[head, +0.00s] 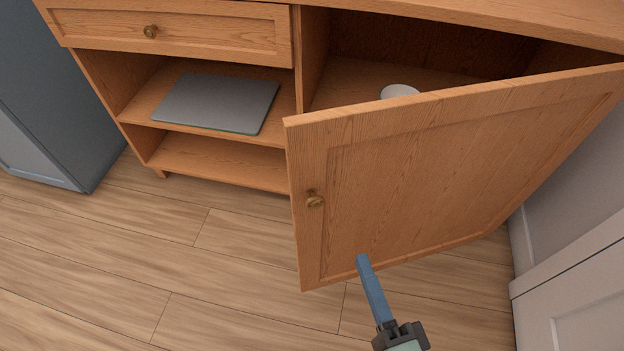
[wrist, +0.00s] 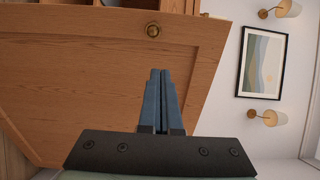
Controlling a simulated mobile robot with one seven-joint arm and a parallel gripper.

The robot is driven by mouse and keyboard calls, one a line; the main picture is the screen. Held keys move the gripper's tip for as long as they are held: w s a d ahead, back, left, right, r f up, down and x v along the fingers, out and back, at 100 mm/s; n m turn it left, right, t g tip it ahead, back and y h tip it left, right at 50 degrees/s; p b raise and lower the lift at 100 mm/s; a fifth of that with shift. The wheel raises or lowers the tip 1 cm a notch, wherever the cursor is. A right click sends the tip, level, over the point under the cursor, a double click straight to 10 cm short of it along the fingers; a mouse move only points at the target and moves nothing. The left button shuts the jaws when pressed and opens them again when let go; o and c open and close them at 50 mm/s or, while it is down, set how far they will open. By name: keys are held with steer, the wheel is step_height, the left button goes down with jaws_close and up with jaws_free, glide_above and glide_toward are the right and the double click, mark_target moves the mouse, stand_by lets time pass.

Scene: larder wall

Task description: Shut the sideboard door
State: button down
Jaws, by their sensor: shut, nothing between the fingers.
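The sideboard (head: 305,50) is wooden, with its door (head: 430,170) swung open toward me on the right side. The door has a round brass knob (head: 314,199) near its free left edge. The door also fills much of the wrist view (wrist: 100,90), with the knob (wrist: 153,30) near the top. My gripper (head: 363,262) is in front of the door's outer face, below and to the right of the knob. Its blue fingers are shut with nothing between them, and they also show in the wrist view (wrist: 161,75). I cannot tell whether the fingertips touch the door.
A white round item (head: 399,91) sits inside the open compartment. A grey flat item (head: 217,102) lies on the left open shelf, under a shut drawer (head: 180,30). A dark blue cabinet (head: 60,90) stands at left, a white unit (head: 580,290) at lower right. The floor (head: 150,250) is clear.

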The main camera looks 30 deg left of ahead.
mark_target(331, 181)
steer(key=b+x, duration=0.1)
steer(key=x, duration=1.3)
steer(key=shift+f+b, duration=0.1)
steer(key=shift+b, duration=0.2)
